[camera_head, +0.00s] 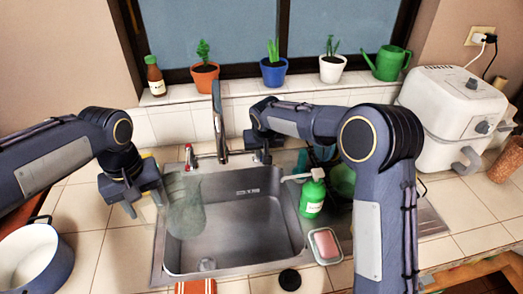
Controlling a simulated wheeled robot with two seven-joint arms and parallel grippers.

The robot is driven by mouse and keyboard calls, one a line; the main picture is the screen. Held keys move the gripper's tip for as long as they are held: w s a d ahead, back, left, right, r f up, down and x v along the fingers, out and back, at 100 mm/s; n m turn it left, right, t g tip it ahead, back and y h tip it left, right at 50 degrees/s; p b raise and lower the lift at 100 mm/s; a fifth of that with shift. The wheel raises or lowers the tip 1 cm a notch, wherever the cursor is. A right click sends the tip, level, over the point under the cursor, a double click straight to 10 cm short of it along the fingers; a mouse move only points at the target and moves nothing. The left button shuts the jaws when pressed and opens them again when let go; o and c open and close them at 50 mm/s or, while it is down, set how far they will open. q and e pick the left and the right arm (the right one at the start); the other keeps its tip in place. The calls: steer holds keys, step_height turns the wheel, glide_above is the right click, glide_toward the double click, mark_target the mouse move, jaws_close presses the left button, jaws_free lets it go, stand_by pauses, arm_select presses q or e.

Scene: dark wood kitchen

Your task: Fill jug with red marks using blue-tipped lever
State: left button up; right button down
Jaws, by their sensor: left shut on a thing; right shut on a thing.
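The jug (185,212) is clear, greenish glass and is held over the left part of the sink (235,240). I cannot make out red marks on it. My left gripper (145,203) is shut on the jug at its left side. The metal tap (218,120) rises behind the sink, and the jug is in front and to the left of it. A red-tipped lever (189,155) is on the tap's left. My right gripper (262,153) is shut at the tap's right side, where it hides the blue-tipped lever. I see no clear water stream.
A green soap bottle (312,197) and a soap dish (326,246) stand right of the sink. A white pot (30,258) is at the left. Potted plants and a green watering can (387,63) line the sill. A white appliance (452,105) is at the right.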

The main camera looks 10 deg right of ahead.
steer(key=shift+d, duration=0.15)
steer(key=shift+w+d+n+g+y, duration=0.15)
steer(key=shift+w+d+n+y, duration=0.3)
steer(key=shift+d+n, duration=0.7)
steer(key=shift+w+d+n+g+y, duration=0.25)
steer(key=shift+d+n+y, duration=0.35)
steer(key=shift+n, duration=1.05)
steer(key=shift+w+d+n+g+y, duration=0.1)
steer(key=shift+w+d+n+y, duration=0.35)
steer(key=shift+d+n, duration=0.7)
steer(key=shift+a+n, duration=0.2)
steer(key=shift+n, duration=0.05)
steer(key=c, duration=1.4)
jaws_free()
steer(key=shift+c, duration=0.2)
steer(key=v, duration=1.2)
